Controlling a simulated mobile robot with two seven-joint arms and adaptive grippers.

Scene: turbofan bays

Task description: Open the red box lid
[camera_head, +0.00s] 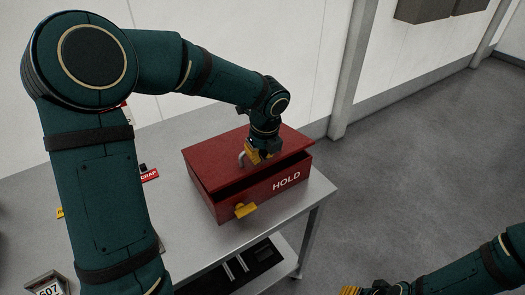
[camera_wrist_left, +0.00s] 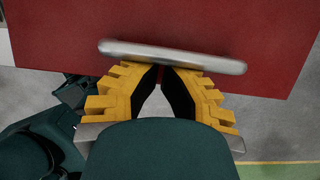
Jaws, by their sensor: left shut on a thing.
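The red box (camera_head: 262,200), marked HOLD, stands on the grey table. Its red lid (camera_head: 215,163) is tilted up a little, with a dark gap along the front edge. A metal handle (camera_head: 242,158) is on the lid. My left gripper (camera_head: 255,157) is at this handle from above, shut on it. In the left wrist view the handle (camera_wrist_left: 172,55) lies across the yellow fingertips of the left gripper (camera_wrist_left: 161,68), over the red lid (camera_wrist_left: 200,22). A yellow tab (camera_head: 246,210) sticks out from the box front. My right gripper (camera_head: 350,290) is cut off at the bottom edge.
The table (camera_head: 180,215) has bare room left of the box. A red SCRAP label (camera_head: 150,175) lies beyond my left arm, and a 607 sign (camera_head: 46,287) is at lower left. A pale wall (camera_head: 240,50) stands behind; open floor (camera_head: 420,150) is to the right.

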